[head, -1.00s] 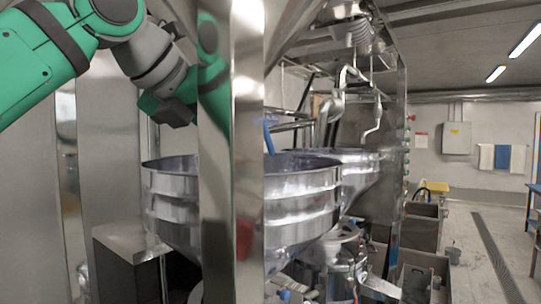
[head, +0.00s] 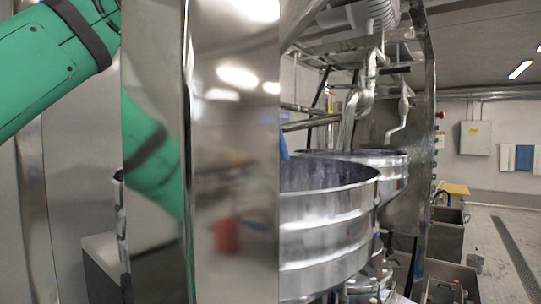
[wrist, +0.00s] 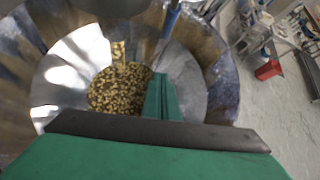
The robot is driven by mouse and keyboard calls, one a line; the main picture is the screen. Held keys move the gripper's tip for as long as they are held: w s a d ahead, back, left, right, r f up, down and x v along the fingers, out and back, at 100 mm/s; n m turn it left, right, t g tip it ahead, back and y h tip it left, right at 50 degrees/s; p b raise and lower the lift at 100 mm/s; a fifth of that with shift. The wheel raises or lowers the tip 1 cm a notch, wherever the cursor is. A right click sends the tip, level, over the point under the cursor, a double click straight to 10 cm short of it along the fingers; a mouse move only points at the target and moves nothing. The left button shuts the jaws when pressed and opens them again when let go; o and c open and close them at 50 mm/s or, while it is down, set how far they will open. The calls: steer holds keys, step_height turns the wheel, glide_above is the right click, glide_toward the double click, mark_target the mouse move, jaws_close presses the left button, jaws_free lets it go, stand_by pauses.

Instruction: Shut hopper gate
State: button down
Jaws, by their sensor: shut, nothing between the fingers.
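The steel hopper (head: 330,225) is a wide round metal bowl right of centre in the head view, partly cut off by a steel panel. In the wrist view I look down into a wide metal bowl (wrist: 68,75) with brown-yellow beans (wrist: 125,92) at its bottom. A narrow yellowish upright piece (wrist: 118,52) stands at the far edge of the beans; I cannot tell whether it is the gate. My gripper (wrist: 161,82) is shut and empty, its green fingers over the bowl beside the beans. The head view hides my gripper and shows only part of my green arm.
A tall shiny steel panel (head: 235,150) stands close in front and reflects my arm. A blue rod (wrist: 171,18) rises at the bowl's far side. Pipes (head: 362,95) and a second bowl (head: 395,172) are behind. Open floor (head: 485,245) lies at the right.

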steer(key=w+d+f, duration=0.3)
steer(key=w+d, duration=0.2)
steer(key=w, duration=0.4)
steer(key=shift+w+d+f, duration=0.2)
steer(key=shift+w+f, duration=0.05)
